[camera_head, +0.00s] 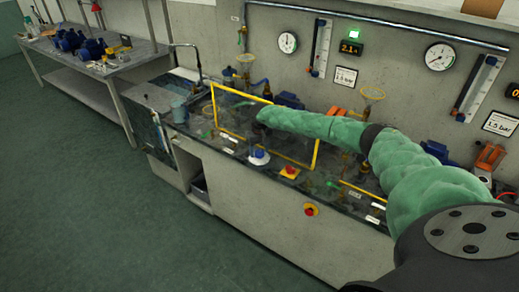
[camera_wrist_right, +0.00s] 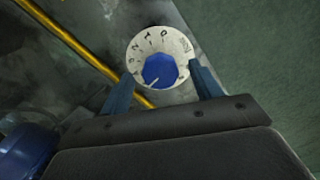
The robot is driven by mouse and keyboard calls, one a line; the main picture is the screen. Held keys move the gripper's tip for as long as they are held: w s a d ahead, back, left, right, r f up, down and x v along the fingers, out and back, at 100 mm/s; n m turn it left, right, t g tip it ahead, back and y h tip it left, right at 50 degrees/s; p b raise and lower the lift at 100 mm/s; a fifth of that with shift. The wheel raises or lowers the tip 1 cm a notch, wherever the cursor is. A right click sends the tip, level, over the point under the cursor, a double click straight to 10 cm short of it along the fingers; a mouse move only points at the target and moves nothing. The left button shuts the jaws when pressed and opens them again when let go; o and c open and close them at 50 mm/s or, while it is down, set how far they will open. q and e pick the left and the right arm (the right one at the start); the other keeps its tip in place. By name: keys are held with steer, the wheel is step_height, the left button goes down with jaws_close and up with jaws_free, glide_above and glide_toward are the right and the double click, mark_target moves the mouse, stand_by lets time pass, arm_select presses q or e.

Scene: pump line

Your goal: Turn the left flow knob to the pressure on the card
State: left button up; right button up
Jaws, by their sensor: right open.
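The left flow knob is a blue knob (camera_head: 259,154) on a white round dial at the bench's front edge. In the right wrist view the blue knob (camera_wrist_right: 160,71) sits on its numbered dial, its white pointer line aimed to the lower left. My right gripper (camera_wrist_right: 162,76) is open, with one blue finger on each side of the knob; I cannot tell whether they touch it. In the head view its green-sleeved arm reaches across the bench. The left card (camera_head: 345,77) hangs on the wall, its figure hard to read. The display (camera_head: 351,48) above it seems to read 2.1.
A yellow frame (camera_head: 230,134) stands behind the knob. A left gauge (camera_head: 287,42), a right gauge (camera_head: 439,56) and a right card marked 1.5 bar (camera_head: 500,124) are on the wall. The floor in front is clear.

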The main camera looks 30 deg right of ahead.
arm_select(q)
steer(key=shift+s+f, duration=0.1)
steer(key=shift+s, duration=0.25)
arm_select(e)
steer(key=shift+f, duration=0.5)
steer(key=c, duration=1)
steer(key=shift+r, duration=0.1)
steer(key=shift+m+p, duration=0.3)
steer(key=shift+p, duration=0.05)
steer(key=m+p, duration=0.5)
steer(key=m, duration=0.2)
steer(key=shift+a+m, duration=0.1)
steer(key=shift+m, duration=0.2)
arm_select(q)
steer(key=s+a+g, duration=0.1)
steer(key=s+a, duration=0.1)
steer(key=s, duration=1.2)
steer(key=shift+a+p, duration=0.35)
steer(key=shift+p, duration=0.1)
arm_select(e)
steer(key=shift+m, duration=0.4)
